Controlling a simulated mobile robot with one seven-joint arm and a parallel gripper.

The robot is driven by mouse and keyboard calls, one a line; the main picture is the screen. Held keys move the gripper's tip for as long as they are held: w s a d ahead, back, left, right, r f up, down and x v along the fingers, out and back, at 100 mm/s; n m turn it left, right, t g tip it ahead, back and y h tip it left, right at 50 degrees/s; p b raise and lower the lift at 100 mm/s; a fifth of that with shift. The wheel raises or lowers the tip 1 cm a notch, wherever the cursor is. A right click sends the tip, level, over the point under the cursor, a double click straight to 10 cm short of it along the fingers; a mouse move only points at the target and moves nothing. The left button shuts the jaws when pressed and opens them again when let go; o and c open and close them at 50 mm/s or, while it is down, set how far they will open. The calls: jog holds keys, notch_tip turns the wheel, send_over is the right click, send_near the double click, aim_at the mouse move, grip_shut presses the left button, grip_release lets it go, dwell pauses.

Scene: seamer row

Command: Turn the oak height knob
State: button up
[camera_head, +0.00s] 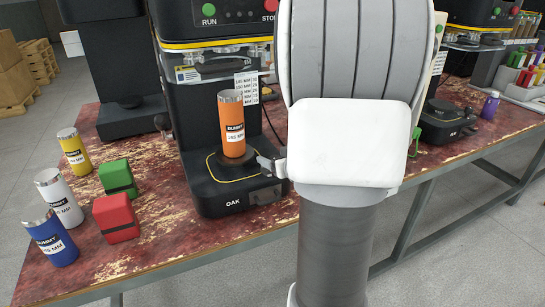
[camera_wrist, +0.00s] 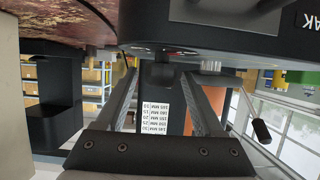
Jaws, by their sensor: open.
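The oak machine (camera_head: 205,190), a black seamer marked OAK, stands on the table. An orange dummy can (camera_head: 232,125) sits upright on its round plate. The knob is not clearly visible in the head view.
Yellow (camera_head: 73,150), white (camera_head: 60,198) and blue (camera_head: 51,238) dummy cans stand on the left, beside a green block (camera_head: 117,177) and a red block (camera_head: 116,216). A height card (camera_head: 246,88) hangs behind the orange can. My arm hides the table's middle.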

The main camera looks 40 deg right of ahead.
grip_shut()
dwell(0.3)
jog(key=shift+r+p, duration=0.1)
jog(key=shift+p, duration=0.35)
